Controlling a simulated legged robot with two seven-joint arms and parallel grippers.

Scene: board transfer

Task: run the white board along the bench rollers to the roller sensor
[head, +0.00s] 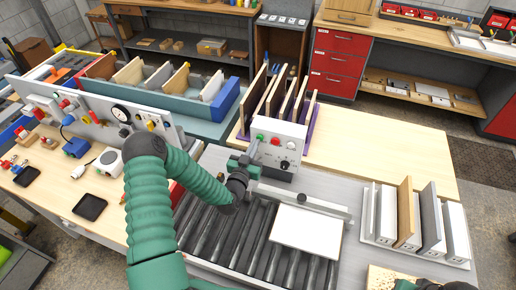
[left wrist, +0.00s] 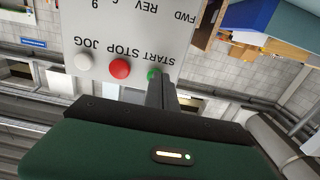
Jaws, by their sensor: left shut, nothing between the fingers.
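The white board (head: 308,232) lies flat on the bench rollers (head: 235,232), towards their right end. A small dark round part (head: 302,198) stands on the metal rail behind the board; I cannot tell whether it is the roller sensor. My left gripper (head: 257,147) is shut and empty in front of the control box (head: 280,150). In the left wrist view its closed fingertips (left wrist: 157,80) are at the green START button (left wrist: 153,73); I cannot tell whether they touch it. Part of my right gripper (head: 432,286) shows at the bottom edge, its fingers unclear.
A rack of upright boards (head: 368,238) stands right of the rollers. More boards stand in a purple-based rack (head: 308,138) behind the control box. A grey panel with a gauge (head: 100,125) stands at the left. The wooden bench top (head: 390,150) is clear at the back right.

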